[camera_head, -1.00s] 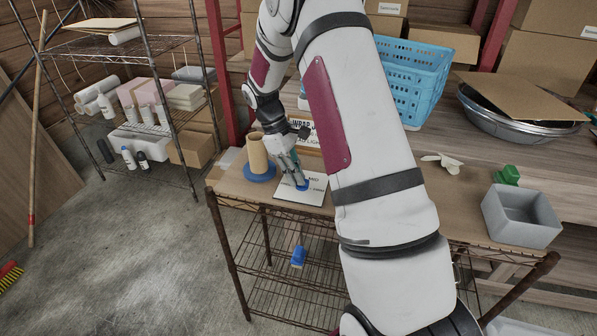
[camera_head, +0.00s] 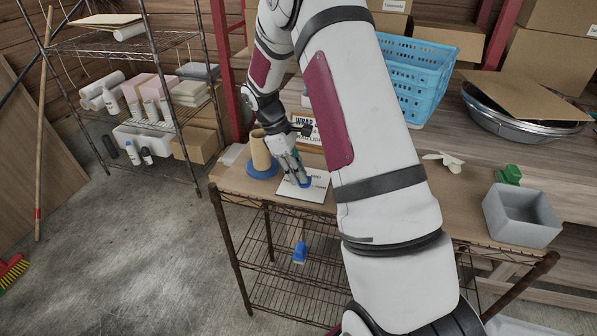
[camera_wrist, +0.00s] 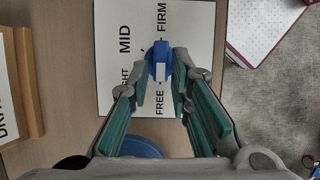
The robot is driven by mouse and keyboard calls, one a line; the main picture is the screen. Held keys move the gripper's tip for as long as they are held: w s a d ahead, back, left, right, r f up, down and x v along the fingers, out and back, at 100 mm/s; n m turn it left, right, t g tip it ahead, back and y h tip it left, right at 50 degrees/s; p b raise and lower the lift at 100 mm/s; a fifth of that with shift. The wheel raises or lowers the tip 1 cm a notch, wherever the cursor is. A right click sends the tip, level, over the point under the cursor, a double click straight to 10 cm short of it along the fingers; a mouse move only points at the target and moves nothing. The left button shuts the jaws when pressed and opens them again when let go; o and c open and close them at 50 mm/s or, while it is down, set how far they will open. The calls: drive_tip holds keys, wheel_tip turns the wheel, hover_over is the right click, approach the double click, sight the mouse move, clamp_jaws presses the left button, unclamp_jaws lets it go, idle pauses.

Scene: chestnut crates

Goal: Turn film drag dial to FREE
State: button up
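The film drag dial (camera_wrist: 159,66) is a blue knob with a white mark on a white card (camera_wrist: 105,85) lettered FIRM, MID, LIGHT and FREE. In the wrist view its white mark lies on the side toward the word FREE (camera_wrist: 159,103). My gripper (camera_wrist: 161,62) has one green-padded finger on each side of the knob, and the tips appear to touch it. In the head view my gripper (camera_head: 298,180) reaches down to the card (camera_head: 305,193), and the dial (camera_head: 305,183) is partly hidden by the fingers.
A cardboard tube on a blue round base (camera_head: 261,170) stands left of the card. A wooden-framed sign (camera_head: 308,142) stands behind it. A grey bin (camera_head: 522,215) and a green object (camera_head: 508,174) are at the right. A blue crate (camera_head: 415,75) stands behind my arm.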

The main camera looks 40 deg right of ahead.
drive_tip(key=shift+o, duration=0.2)
drive_tip(key=v, duration=1.2)
idle(0.4)
drive_tip(key=s+a+r+m+t, duration=0.35)
drive_tip(key=s+a+r, duration=0.55)
drive_tip(key=s+r, duration=0.35)
drive_tip(key=s+a+m+t+y, duration=0.1)
drive_tip(key=s+a+m+t, duration=0.1)
drive_tip(key=s, duration=0.5)
drive_tip(key=s+a+m+t+y, duration=0.1)
drive_tip(key=s+a, duration=0.3)
drive_tip(key=s, duration=0.4)
drive_tip(key=shift+s+a+r+m+t+y, duration=0.4)
drive_tip(key=shift+m+t, duration=0.25)
drive_tip(key=shift+t, duration=0.2)
